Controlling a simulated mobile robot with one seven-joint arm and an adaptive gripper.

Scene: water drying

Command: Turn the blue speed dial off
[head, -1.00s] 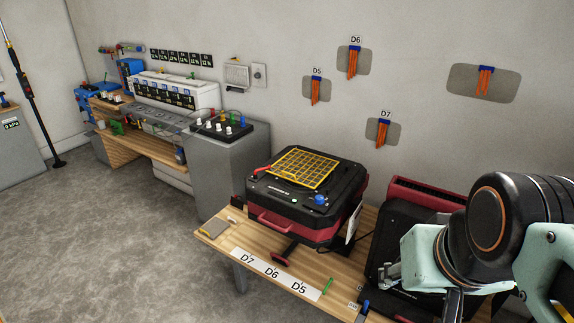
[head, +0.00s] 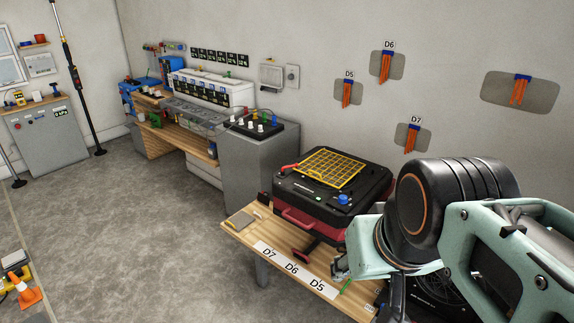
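The blue speed dial (head: 343,199) is a small round knob on the front right of the top of a black and red machine (head: 312,192). A yellow grid (head: 334,169) lies on top of that machine. The machine stands on a wooden table. My gripper (head: 338,268) shows only in part, at the lower right, below the dial and apart from it. My arm hides the machine's right side and much of the table. The fingers are too small and too covered to tell whether they are open.
The wooden table (head: 245,236) carries a label strip (head: 292,268) marked D7, D6 and D5 along its front. A grey cabinet (head: 258,170) and workbench stand behind to the left. An orange cone (head: 25,290) is at the lower left. The floor between is clear.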

